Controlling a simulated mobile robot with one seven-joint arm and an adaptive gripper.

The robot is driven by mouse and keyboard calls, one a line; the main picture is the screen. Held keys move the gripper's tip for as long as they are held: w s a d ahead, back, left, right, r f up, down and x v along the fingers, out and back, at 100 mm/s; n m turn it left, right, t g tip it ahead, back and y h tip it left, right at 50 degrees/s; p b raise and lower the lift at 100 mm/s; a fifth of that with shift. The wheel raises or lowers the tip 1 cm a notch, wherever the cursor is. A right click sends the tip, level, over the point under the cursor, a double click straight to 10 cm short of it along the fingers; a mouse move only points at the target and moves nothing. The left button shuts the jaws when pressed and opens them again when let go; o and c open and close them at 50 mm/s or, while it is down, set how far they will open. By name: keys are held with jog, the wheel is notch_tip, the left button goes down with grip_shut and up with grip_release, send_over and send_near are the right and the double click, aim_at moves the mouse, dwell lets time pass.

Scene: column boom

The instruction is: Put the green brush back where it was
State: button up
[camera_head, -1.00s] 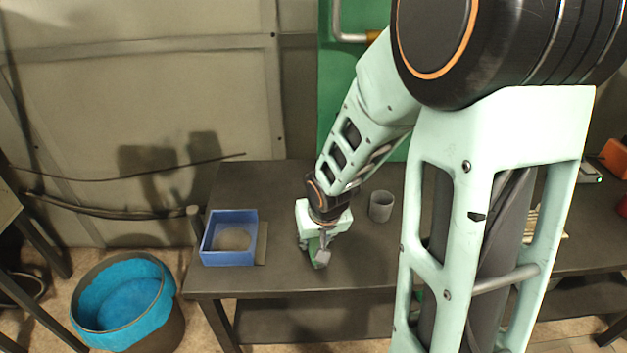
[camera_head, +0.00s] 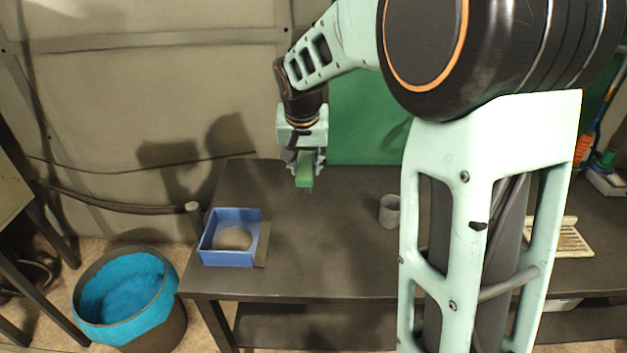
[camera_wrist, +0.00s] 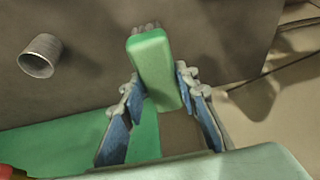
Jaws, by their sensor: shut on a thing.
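The green brush (camera_head: 304,170) is held in my gripper (camera_head: 304,158), above the back left part of the dark table (camera_head: 340,240). In the wrist view the green brush (camera_wrist: 153,65) sits between the two blue-padded fingers of my gripper (camera_wrist: 155,88), which are shut on its sides. Grey bristles show at its far end. A blue box (camera_head: 228,258) stands at the table's left front with a round grey-brown thing (camera_head: 234,238) in it. A grey cup (camera_head: 389,211) stands upright at mid-table, and it also shows in the wrist view (camera_wrist: 40,56).
A flat grey-brown piece (camera_head: 262,246) lies against the box's right side. A bin with a blue liner (camera_head: 125,290) stands on the floor at left. A pale slatted rack (camera_head: 562,240) is on the table at right. The table's middle is clear.

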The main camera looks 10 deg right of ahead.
aim_at(310, 152)
jog(key=w+f, duration=0.1)
jog(key=w, duration=0.1)
jog(key=w+d+f, duration=0.1)
jog(key=w, duration=0.1)
jog(key=w+d+f+p, duration=0.1)
jog(key=w, duration=0.1)
jog(key=shift+w+d, duration=0.15)
jog(key=shift+w, duration=0.05)
jog(key=w+f, duration=0.1)
jog(key=f, duration=0.1)
jog(key=w+d+f, duration=0.1)
jog(key=w, duration=0.1)
jog(key=w+f+p, duration=0.1)
jog(key=f, duration=0.1)
jog(key=shift+w+d+f, duration=0.3)
jog(key=shift+w, duration=0.05)
jog(key=shift+w+f, duration=0.15)
jog(key=shift+f, duration=0.85)
jog(key=shift+w+f, duration=0.1)
jog(key=shift+f, duration=0.9)
jog(key=o, duration=1.2)
jog(key=shift+r, duration=0.45)
jog(key=v, duration=1.1)
jog(key=shift+s+r, duration=0.15)
jog(key=shift+r, duration=0.05)
